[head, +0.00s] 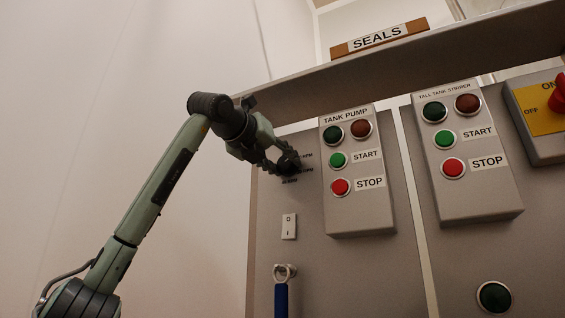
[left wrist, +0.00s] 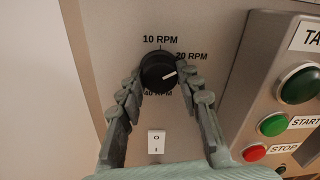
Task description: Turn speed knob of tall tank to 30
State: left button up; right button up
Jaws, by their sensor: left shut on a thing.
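The black round speed knob (head: 289,161) sits on the grey panel, left of the tank pump box. In the left wrist view the knob (left wrist: 157,72) has a white pointer mark directed to the right, slightly below the 20 RPM label (left wrist: 192,56). The 10 RPM label (left wrist: 160,39) is above it, and a partly covered label, seemingly 40 RPM (left wrist: 158,93), is below. My left gripper (head: 283,163) is shut on the knob, with one finger on each side, as the left wrist view (left wrist: 162,78) also shows. My right gripper is not in view.
A white rocker switch (head: 289,226) and a blue-handled valve (head: 281,292) are below the knob. The tank pump box (head: 349,215) and tall tank stirrer box (head: 478,203) stand out to the right. A ledge with a SEALS sign (head: 379,37) runs above.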

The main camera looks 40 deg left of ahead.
pick_arm(q)
jog(key=shift+m, duration=0.4)
jog(key=m+p, duration=0.4)
jog(key=m, duration=0.1)
jog(key=shift+a+r+m, duration=0.1)
jog(key=shift+r+m, duration=0.1)
jog(key=shift+m, duration=0.1)
jog(key=m, duration=0.2)
jog(key=shift+f+m+p, duration=0.1)
jog(key=shift+m+p, duration=0.2)
jog(key=shift+p, duration=0.1)
jog(key=shift+m, duration=1.2)
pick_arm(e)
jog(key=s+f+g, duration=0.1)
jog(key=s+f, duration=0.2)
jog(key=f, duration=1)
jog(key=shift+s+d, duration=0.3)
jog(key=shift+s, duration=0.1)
